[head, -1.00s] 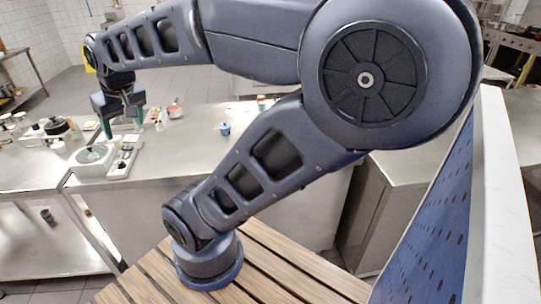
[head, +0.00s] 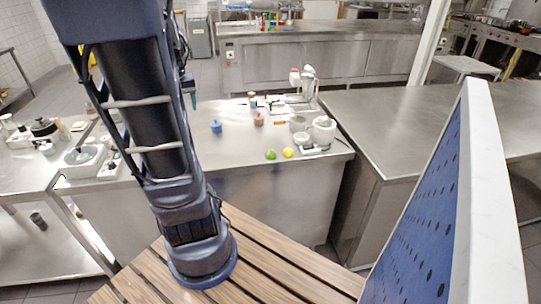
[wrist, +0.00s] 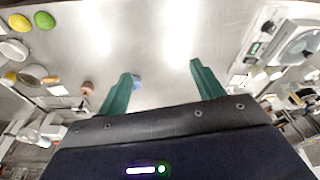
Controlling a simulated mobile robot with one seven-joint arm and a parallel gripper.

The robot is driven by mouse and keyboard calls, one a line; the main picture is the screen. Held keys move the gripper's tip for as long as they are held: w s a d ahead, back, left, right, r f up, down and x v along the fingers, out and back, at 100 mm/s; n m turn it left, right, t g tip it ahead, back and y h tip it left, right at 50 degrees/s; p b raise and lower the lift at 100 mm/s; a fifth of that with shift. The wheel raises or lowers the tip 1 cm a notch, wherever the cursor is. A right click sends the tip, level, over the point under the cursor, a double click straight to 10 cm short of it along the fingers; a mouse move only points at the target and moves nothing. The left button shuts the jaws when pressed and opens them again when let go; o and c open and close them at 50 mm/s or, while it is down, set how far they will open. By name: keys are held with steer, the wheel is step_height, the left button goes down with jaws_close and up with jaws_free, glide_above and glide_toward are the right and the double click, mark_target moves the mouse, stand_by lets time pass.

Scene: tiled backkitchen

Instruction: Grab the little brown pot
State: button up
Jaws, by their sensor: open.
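The little brown pot (head: 259,119) stands on the steel counter, right of a small blue pot (head: 216,127). In the wrist view the brown pot (wrist: 88,88) is small, just outside the left finger, apart from it. The blue pot (wrist: 137,82) shows between the fingers, close to the left one. My gripper (wrist: 161,70) is open, its two green fingers spread with nothing held. In the head view my arm mostly hides the gripper; only a bit of green finger shows beside it.
A lime (head: 270,154) and a lemon (head: 288,152) lie near the counter's front edge. A scale with bowls (head: 318,140) is at the right, and a white mixer-like appliance (head: 305,85) is behind. The counter between the blue pot and the front edge (head: 225,155) is clear.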

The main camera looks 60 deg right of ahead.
steer(key=s+d+f+m+g, duration=0.1)
steer(key=s+d+f+m, duration=0.2)
steer(key=d, duration=0.4)
steer(key=s+d+f+m, duration=0.1)
steer(key=s+d+f, duration=0.2)
steer(key=s+d, duration=0.35)
steer(key=m+g+y, duration=0.1)
steer(key=m, duration=0.2)
glide_above(271, 151)
step_height(271, 151, down, 7)
steer(key=shift+w+f, duration=0.15)
steer(key=shift+f, duration=4.95)
steer(key=c, duration=1.1)
steer(key=shift+o, duration=0.2)
steer(key=shift+r, duration=0.1)
